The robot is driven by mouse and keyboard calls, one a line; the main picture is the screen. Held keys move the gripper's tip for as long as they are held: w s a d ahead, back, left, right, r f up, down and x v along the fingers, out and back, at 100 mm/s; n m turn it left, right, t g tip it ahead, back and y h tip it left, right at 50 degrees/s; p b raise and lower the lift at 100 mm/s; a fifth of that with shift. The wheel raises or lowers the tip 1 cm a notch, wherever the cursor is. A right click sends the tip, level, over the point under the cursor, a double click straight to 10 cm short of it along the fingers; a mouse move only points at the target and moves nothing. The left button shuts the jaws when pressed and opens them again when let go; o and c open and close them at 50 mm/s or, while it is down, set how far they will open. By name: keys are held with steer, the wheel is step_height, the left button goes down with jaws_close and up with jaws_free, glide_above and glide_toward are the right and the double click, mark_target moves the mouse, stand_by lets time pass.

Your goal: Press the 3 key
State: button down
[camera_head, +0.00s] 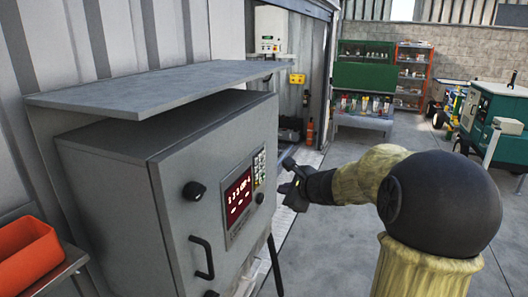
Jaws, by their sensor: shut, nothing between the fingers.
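The keypad (259,167) is a narrow column of small pale keys on the front door of a grey metal cabinet (215,190). It sits to the right of a dark display (238,195) with red lit characters. The keys are too small to read, so I cannot tell which one is the 3 key. My gripper (287,173) is dark and shut, with nothing held. It is just right of the keypad in the picture, its tip pointing towards the panel. I cannot tell whether it touches a key; a gap seems to show.
A black knob (194,191) and a black door handle (202,257) stick out from the cabinet door. A grey canopy (160,88) overhangs the cabinet. An orange bin (28,252) is at the lower left. Open concrete floor (335,220) lies to the right.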

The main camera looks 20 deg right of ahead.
mark_target(263, 154)
steer(key=w+d+r+m+t+h, duration=0.1)
steer(key=d+r+m+t, duration=0.1)
steer(key=d+r+m, duration=0.3)
steer(key=shift+w+d+r+t+h+p, duration=0.3)
steer(key=shift+w+d+r+t, duration=0.1)
steer(key=shift+d+r, duration=0.5)
steer(key=shift+f, duration=0.1)
steer(key=w+a+b, duration=0.2)
steer(key=w+a, duration=0.4)
steer(key=shift+a, duration=0.25)
steer(key=shift+a+b, duration=0.1)
steer(key=shift+b, duration=0.2)
stand_by(1.1)
steer(key=shift+w+a, duration=0.25)
